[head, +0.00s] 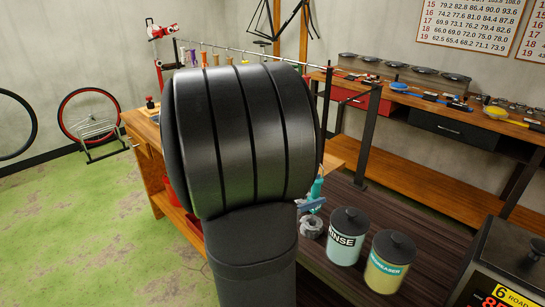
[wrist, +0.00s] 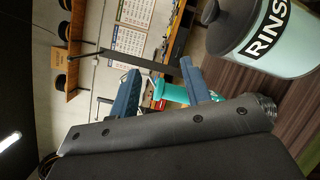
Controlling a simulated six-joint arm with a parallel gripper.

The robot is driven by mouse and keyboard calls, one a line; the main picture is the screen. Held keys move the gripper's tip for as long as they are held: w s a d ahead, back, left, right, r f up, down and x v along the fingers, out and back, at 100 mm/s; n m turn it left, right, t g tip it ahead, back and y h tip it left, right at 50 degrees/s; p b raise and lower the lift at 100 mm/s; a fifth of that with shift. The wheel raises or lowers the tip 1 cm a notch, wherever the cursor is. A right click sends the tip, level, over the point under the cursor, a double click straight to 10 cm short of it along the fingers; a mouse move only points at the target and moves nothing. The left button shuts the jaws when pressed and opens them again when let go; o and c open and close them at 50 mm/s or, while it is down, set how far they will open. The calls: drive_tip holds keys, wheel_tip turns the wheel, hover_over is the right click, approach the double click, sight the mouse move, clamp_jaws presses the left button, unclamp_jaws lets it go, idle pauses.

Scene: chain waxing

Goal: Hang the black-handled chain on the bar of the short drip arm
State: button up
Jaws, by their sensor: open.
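My gripper (wrist: 160,86) is open, its two blue fingers apart in the wrist view. In the head view a blue finger (head: 312,204) shows low beside my arm. A teal object (wrist: 174,94) appears between or behind the fingers; I cannot tell if they touch it. It also shows in the head view (head: 317,187). A black post with an arm (head: 364,152) stands right of my arm; it may be the short drip arm. I cannot make out a black-handled chain. My arm hides much of the bench and part of the long rail.
A rinse canister (head: 347,238) and a degreaser canister (head: 389,264) stand on the dark bench close to my gripper. A dark cooker-like box (head: 505,262) is at the right. A long thin rail (head: 260,54) runs behind my arm, with several coloured handles below it.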

drive_tip(key=w+a+f+m+g, duration=0.1)
drive_tip(key=w+a+m+g, duration=0.55)
drive_tip(key=m, duration=0.85)
drive_tip(key=w+a+f+m+g, duration=0.1)
drive_tip(key=w+a+m, duration=0.2)
drive_tip(key=w+m, duration=0.9)
drive_tip(key=shift+s+d+f+m, duration=0.2)
drive_tip(key=shift+s+d+m, duration=0.15)
drive_tip(key=shift+d, duration=1.35)
drive_tip(key=shift+s+d+f+m, duration=0.2)
drive_tip(key=shift+s+d+m, duration=0.15)
drive_tip(key=shift+d, duration=1.35)
drive_tip(key=shift+s+d+f+m, duration=0.2)
drive_tip(key=shift+s+d+m, duration=0.15)
drive_tip(key=shift+d, duration=1.35)
clamp_jaws()
drive_tip(key=shift+r, duration=0.1)
